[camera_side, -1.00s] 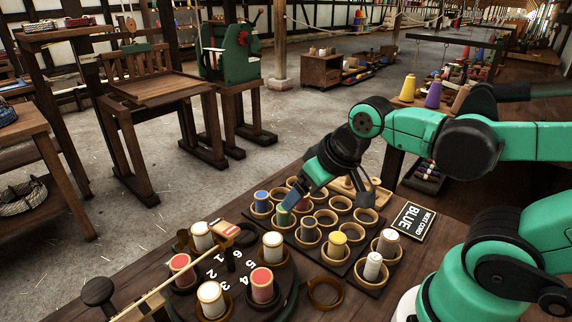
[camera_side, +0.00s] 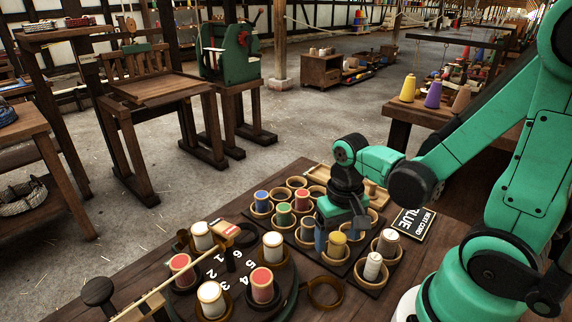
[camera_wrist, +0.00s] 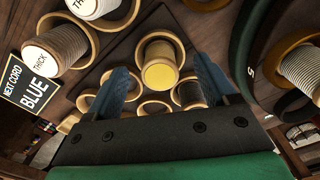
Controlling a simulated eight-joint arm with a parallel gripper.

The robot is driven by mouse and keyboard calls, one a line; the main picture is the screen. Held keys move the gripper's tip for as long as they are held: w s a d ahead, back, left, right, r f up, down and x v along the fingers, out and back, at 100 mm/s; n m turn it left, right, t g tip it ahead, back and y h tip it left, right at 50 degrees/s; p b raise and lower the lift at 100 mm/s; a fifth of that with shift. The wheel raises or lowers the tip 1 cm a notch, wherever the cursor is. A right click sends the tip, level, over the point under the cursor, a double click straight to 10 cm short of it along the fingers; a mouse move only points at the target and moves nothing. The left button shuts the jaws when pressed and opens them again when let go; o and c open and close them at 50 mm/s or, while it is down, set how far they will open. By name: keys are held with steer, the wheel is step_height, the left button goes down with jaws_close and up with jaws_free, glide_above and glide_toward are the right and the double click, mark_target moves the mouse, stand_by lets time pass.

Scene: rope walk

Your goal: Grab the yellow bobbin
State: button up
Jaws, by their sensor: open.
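The yellow bobbin (camera_side: 336,246) stands upright in a wooden ring cup near the front of the cup rack in the side view. In the wrist view its yellow top (camera_wrist: 160,74) shows ahead of the jaws, in line with the gap between them. My gripper (camera_side: 341,232) points down, low and close behind the bobbin. In the wrist view my gripper (camera_wrist: 163,78) has its two blue fingers wide apart with nothing held. I cannot tell whether either finger touches the bobbin or its cup.
Blue (camera_side: 262,198), green (camera_side: 284,212) and red (camera_side: 302,199) bobbins stand in nearby cups. Thick pale bobbins (camera_side: 373,266) stand to the right. A numbered turntable (camera_side: 238,268) with red and cream bobbins is at left. A sign (camera_side: 412,221) reads "NEXT CORD BLUE".

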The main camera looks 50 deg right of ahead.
steer(key=shift+f, duration=0.55)
jaws_close()
steer(key=shift+r, duration=0.15)
